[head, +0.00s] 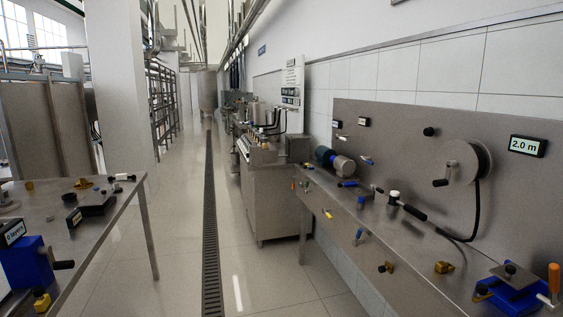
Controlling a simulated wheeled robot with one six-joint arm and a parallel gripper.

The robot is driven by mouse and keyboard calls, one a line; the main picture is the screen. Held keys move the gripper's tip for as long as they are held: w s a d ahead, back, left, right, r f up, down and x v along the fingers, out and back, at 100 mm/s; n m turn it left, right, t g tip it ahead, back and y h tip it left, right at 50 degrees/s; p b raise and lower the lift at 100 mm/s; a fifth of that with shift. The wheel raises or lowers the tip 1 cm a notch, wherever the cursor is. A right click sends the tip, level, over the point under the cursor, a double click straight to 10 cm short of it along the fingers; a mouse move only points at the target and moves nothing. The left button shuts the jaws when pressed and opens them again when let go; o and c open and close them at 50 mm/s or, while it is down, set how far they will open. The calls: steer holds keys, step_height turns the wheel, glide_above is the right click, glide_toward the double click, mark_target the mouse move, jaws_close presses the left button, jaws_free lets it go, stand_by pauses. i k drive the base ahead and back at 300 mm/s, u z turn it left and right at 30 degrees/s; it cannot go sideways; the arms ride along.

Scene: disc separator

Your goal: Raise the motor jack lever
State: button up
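A motor-like cylinder (342,165), dark teal at one end and beige at the other, lies on the right-hand steel bench (430,250) against the wall. A short blue handle (348,184) lies just in front of it. Another blue-handled lever (359,234) hangs on the bench's front side. A black bar handle (412,211) lies farther right, next to a white-topped knob (394,196). No readable label shows which of these is the motor jack lever. My gripper is not in view.
A crank reel (466,163) and a "2.0 m" display (527,146) are on the back panel. A blue vise with an orange handle (554,278) stands at the near right. A left table (110,215) holds small parts. The tiled aisle between is clear.

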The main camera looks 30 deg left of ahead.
mark_target(361, 158)
steer(key=u, duration=1.65)
steer(key=i, duration=3.3)
steer(key=z, duration=2.3)
steer(key=i, duration=0.5)
steer(key=z, duration=0.05)
